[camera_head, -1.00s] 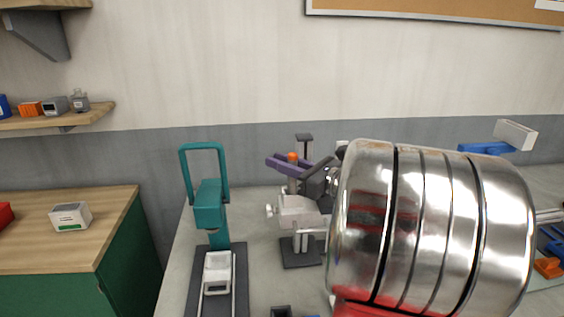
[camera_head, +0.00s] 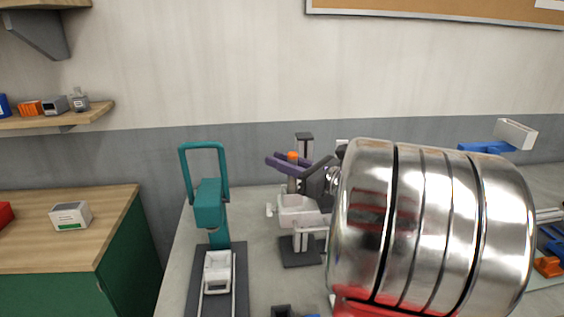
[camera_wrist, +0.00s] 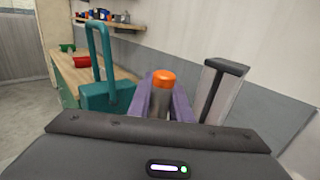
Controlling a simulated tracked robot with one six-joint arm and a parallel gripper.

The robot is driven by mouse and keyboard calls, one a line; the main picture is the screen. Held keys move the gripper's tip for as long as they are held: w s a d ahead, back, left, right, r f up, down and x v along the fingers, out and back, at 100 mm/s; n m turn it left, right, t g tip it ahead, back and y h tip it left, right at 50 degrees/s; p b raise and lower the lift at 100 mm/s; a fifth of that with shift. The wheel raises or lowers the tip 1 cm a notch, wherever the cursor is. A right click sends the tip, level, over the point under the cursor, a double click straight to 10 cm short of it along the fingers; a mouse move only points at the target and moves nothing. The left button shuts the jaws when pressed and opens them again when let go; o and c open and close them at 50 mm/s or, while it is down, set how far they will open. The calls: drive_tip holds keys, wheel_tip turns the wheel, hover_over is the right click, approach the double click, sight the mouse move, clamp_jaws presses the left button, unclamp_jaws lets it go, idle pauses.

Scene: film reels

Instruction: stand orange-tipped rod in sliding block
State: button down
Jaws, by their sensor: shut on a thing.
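My gripper (camera_head: 283,162) has purple fingers, shut on the orange-tipped rod (camera_head: 292,156). In the wrist view the rod (camera_wrist: 163,80) stands between the fingers (camera_wrist: 162,104), orange end up, its grey body below. The rod's lower end is hidden in both views. Below the gripper in the head view is a pale fixture (camera_head: 298,208) on a dark base. I cannot tell whether the rod touches it. A white hollowed block (camera_head: 217,272) sits on a dark rail plate to the left, in front of a teal handle. I cannot tell for sure which is the sliding block.
The teal handled fixture (camera_head: 209,200) stands left of my gripper and also shows in the wrist view (camera_wrist: 107,95). A grey post with a dark top (camera_head: 304,140) stands close behind. A wooden-topped green cabinet (camera_head: 75,205) is at left. My shiny arm hides the bench's right middle.

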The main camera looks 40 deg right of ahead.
drive_tip(key=shift+f, duration=0.55)
drive_tip(key=c, duration=1.9)
unclamp_jaws()
drive_tip(key=shift+s, duration=0.1)
drive_tip(key=s+d, duration=0.2)
drive_tip(key=s, duration=0.8)
drive_tip(key=shift+s, duration=0.25)
